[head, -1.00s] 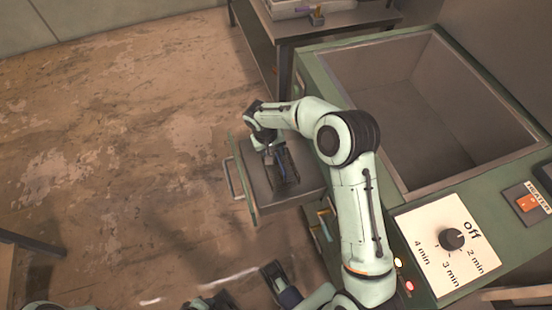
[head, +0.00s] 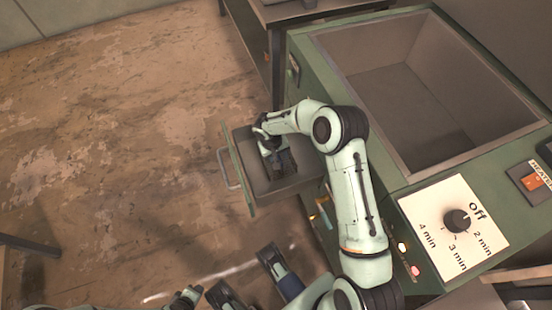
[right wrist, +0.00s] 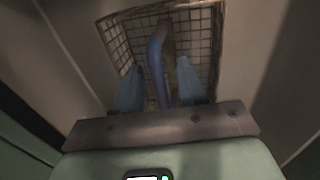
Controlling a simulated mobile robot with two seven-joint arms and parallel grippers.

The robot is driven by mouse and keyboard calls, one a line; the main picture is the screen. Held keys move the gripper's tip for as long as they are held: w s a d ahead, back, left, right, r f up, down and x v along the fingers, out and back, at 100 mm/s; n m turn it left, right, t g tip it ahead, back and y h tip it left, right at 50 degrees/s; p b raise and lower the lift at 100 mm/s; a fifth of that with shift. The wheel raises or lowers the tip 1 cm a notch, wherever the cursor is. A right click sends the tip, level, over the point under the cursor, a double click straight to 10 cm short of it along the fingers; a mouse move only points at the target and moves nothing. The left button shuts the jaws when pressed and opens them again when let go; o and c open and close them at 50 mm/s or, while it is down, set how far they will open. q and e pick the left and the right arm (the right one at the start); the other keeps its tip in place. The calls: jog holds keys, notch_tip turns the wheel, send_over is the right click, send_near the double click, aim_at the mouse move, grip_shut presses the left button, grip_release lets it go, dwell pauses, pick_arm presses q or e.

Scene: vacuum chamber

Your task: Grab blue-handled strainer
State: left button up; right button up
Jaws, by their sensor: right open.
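The strainer is a wire-mesh basket (right wrist: 198,42) in the right wrist view, with a blue handle (right wrist: 157,72) running toward me. It lies inside the pulled-out drawer (head: 298,187) of the green cabinet. My right gripper (head: 276,166) reaches down into this drawer in the head view. In the right wrist view its two bluish fingers (right wrist: 160,88) are spread, one on each side of the handle. I cannot tell whether either finger touches it. In the head view the strainer is mostly hidden by my gripper.
The green cabinet has a deep empty basin (head: 410,115) on top and a timer knob (head: 456,221) on a white dial plate. The drawer's front panel and handle (head: 229,170) stick out over the floor. A table (head: 300,10) stands behind.

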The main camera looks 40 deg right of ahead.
jog(key=shift+f, duration=0.5)
jog(key=shift+r, duration=0.1)
grip_shut()
